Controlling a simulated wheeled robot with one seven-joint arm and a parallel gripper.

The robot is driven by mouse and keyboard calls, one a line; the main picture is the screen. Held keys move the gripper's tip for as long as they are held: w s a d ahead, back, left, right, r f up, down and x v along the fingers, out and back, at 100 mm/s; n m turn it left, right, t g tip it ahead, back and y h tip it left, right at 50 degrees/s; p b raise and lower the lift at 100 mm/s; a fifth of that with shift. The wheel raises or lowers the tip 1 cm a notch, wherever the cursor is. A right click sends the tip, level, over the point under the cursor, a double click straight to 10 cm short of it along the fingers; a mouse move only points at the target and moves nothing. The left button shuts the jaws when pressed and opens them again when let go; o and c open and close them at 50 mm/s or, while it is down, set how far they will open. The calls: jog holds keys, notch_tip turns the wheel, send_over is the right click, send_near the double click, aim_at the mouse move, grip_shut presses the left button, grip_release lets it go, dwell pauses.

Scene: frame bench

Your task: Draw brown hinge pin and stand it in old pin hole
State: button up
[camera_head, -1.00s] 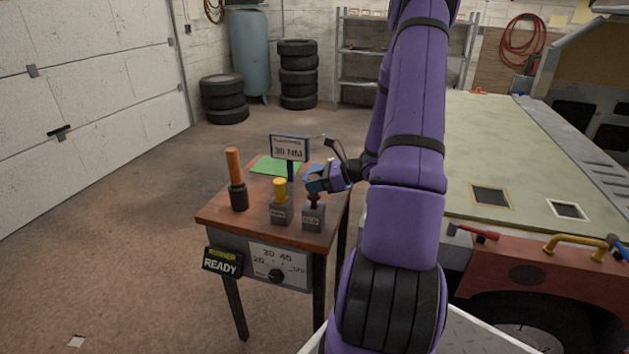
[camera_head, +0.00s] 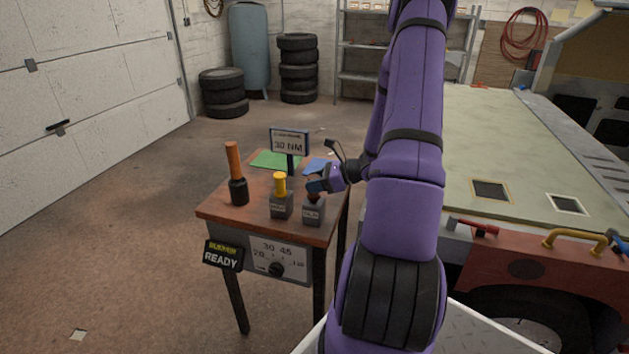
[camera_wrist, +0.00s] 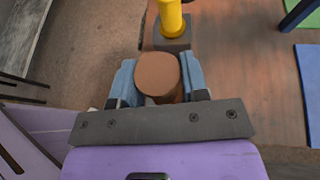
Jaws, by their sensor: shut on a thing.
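The brown hinge pin (camera_wrist: 158,75) is between my gripper's two blue-grey fingers in the wrist view, its round brown top facing the camera. My gripper (camera_head: 316,187) is shut on it at the right block on the small wooden table. The pin's lower part is hidden, so I cannot tell how deep it sits in the grey block (camera_head: 313,212). A yellow pin (camera_head: 280,184) stands upright in the grey block to its left, and it also shows in the wrist view (camera_wrist: 171,14). I cannot make out which place is the old pin hole.
An orange-handled tool (camera_head: 233,164) stands at the table's left. A 30 NM sign (camera_head: 289,143) rises behind the blocks, with a green mat (camera_head: 274,160) and a blue mat (camera_head: 318,167) at the back.

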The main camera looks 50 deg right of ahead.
jog(key=shift+f, duration=0.55)
jog(key=o, duration=1.2)
jog(key=shift+c, duration=0.2)
jog(key=v, duration=1)
jog(key=shift+s, duration=0.35)
jog(key=shift+d+r, duration=0.1)
jog(key=shift+r, duration=0.05)
jog(key=w+a+r+n+g, duration=0.2)
jog(key=a+r+n+g, duration=0.2)
jog(key=a+r+n, duration=0.55)
jog(key=w+a+r+n+g, duration=0.1)
jog(key=a+r+n+g, duration=0.5)
jog(key=a, duration=0.7)
jog(key=s+a+r+n+t+h, duration=0.4)
jog(key=s+a+r+n+h, duration=0.3)
jog(key=s+a+r+n, duration=0.6)
jog(key=shift+a+n, duration=0.25)
jog(key=shift+n, duration=0.4)
